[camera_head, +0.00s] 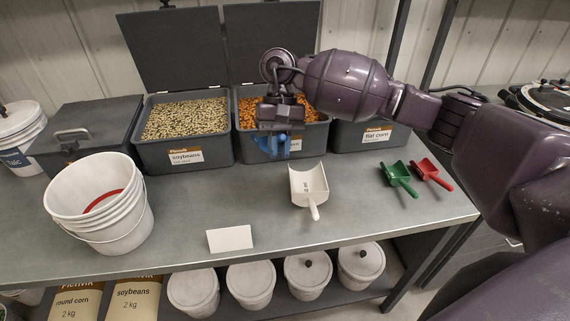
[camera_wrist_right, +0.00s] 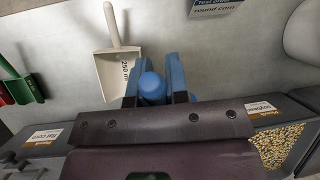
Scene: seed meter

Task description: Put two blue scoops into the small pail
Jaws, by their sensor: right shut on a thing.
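My right gripper (camera_head: 275,143) hangs at the front of the open bin of orange corn. It is shut on a blue thing. In the right wrist view a rounded blue end (camera_wrist_right: 152,87), seemingly the handle of a blue scoop, sits between its two blue fingers. The rest of that scoop is hidden, so I cannot tell whether it holds grain. A white pail (camera_head: 128,226) stands on the table at the left, upright and open, with a red curved mark or rim inside. My left gripper is not in view.
A white scoop (camera_head: 308,185) lies mid-table, with green (camera_head: 399,177) and red (camera_head: 430,172) scoops to its right. A white card (camera_head: 230,239) stands at the front edge. Soybean (camera_head: 188,154) and flat corn (camera_head: 371,136) bins flank the orange corn bin. Open lids rise behind.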

